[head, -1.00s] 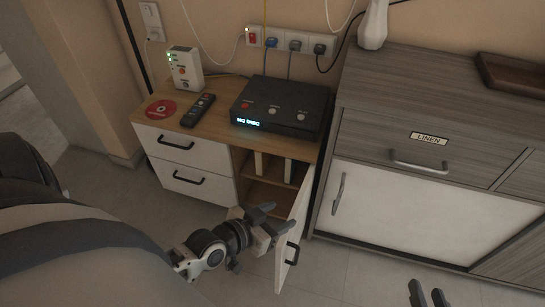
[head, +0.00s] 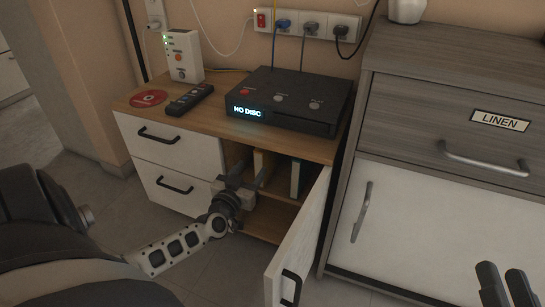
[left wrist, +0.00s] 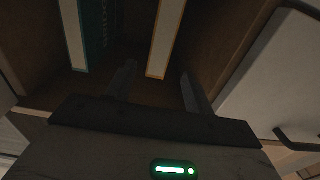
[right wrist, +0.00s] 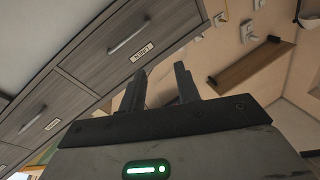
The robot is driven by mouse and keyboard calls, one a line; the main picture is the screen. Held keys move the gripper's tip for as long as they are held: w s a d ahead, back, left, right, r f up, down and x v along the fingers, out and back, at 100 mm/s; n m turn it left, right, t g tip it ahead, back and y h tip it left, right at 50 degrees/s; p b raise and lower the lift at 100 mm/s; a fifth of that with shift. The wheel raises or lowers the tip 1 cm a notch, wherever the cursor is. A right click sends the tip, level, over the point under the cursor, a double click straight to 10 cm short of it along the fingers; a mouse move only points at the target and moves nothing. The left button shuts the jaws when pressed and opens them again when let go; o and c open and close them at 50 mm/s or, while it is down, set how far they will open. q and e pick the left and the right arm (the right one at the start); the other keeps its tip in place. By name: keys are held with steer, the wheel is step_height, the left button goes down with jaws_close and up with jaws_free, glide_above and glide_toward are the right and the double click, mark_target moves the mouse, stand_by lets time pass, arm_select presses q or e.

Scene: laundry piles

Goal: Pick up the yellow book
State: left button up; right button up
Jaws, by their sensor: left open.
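The yellow book stands upright in the open compartment of the wooden cabinet, its pale page edge (head: 262,164) showing in the head view. In the left wrist view its yellow-orange cover edge (left wrist: 167,40) shows beside pale pages. A teal book (head: 296,178) stands apart from it and also shows in the left wrist view (left wrist: 93,35). My left gripper (head: 252,176) is open and empty at the compartment's mouth. In the left wrist view the yellow book lies between its fingers (left wrist: 160,85); whether they reach around it is unclear. My right gripper (head: 506,284) is partly open, empty, away from the books.
The white cabinet door (head: 300,245) stands open right of the compartment. Drawers (head: 180,165) lie to its left. A black disc player (head: 290,98), remote (head: 190,99) and red disc (head: 149,98) sit on top. A grey dresser (head: 450,150) stands at the right.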

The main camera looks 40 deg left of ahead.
mark_target(258, 160)
arm_select(q)
steer(key=b+x, duration=0.1)
steer(key=x, duration=0.4)
steer(key=shift+w+b, duration=0.15)
steer(key=shift+b, duration=0.25)
steer(key=b+x, duration=0.2)
steer(key=x, duration=0.2)
steer(key=shift+w+r, duration=0.15)
steer(key=shift+w, duration=0.2)
jaws_close()
steer(key=shift+r, duration=0.2)
arm_select(e)
step_height(258, 160, up, 8)
steer(key=s+n+t+y, duration=0.1)
steer(key=n+t+y, duration=0.1)
steer(key=n+y, duration=0.4)
steer(key=n, duration=0.3)
steer(key=shift+y, duration=0.4)
